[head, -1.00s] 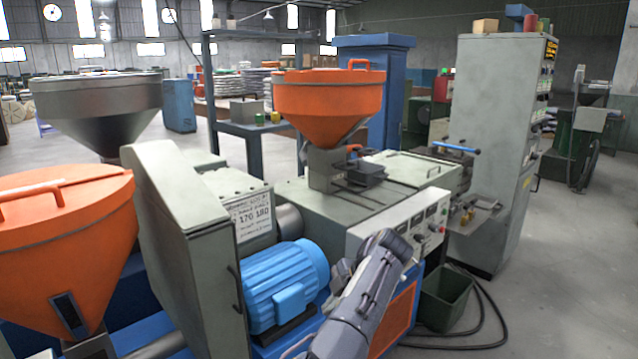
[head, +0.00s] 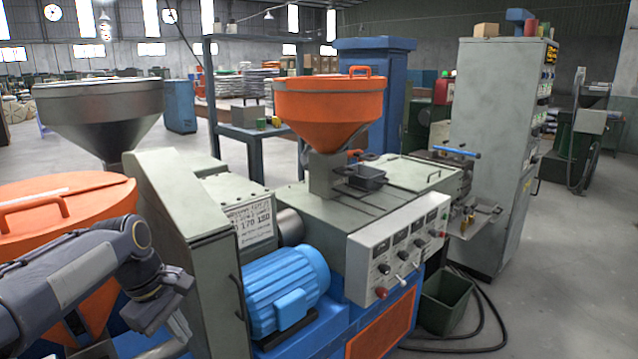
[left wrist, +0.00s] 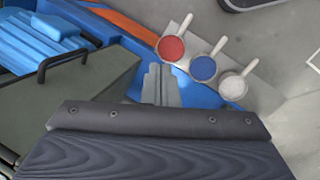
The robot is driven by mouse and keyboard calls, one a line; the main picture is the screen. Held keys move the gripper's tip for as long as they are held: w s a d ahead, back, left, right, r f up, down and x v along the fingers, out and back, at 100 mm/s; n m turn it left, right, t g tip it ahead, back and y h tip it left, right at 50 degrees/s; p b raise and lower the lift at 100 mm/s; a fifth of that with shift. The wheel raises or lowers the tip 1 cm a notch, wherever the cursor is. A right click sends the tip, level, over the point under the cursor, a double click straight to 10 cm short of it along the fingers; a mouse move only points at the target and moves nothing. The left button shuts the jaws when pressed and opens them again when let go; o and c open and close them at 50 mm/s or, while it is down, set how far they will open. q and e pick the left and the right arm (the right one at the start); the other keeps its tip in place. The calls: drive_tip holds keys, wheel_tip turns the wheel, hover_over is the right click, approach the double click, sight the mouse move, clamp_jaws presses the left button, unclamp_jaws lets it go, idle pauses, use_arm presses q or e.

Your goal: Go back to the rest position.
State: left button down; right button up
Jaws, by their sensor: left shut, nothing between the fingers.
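My left arm (head: 70,280) comes in at the lower left of the head view, in front of the near orange hopper (head: 60,205). My left gripper (head: 178,325) hangs down at its end, left of the grey machine housing (head: 180,225). In the left wrist view the two grey fingers (left wrist: 160,85) are together with nothing between them. My right gripper is in neither view.
The extruder has a blue motor (head: 285,285), a control panel (head: 400,245) and a second orange hopper (head: 328,105). A dark green bin (head: 448,298) and black hoses lie on the floor at right. Red (left wrist: 171,48), blue (left wrist: 203,68) and white (left wrist: 232,86) scoops lie below the wrist.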

use_arm(q)
drive_tip(key=s+d+f+m+t+p, duration=0.1)
drive_tip(key=s+m, duration=0.5)
drive_tip(key=s, duration=0.6)
drive_tip(key=s+d+f+m+t+h, duration=0.1)
drive_tip(key=s+d+f+m+t, duration=0.2)
drive_tip(key=s, duration=0.8)
drive_tip(key=m, duration=0.2)
drive_tip(key=shift+s+d+m+p, duration=0.15)
drive_tip(key=shift+s+m+p, duration=0.2)
drive_tip(key=shift+s+m, duration=0.05)
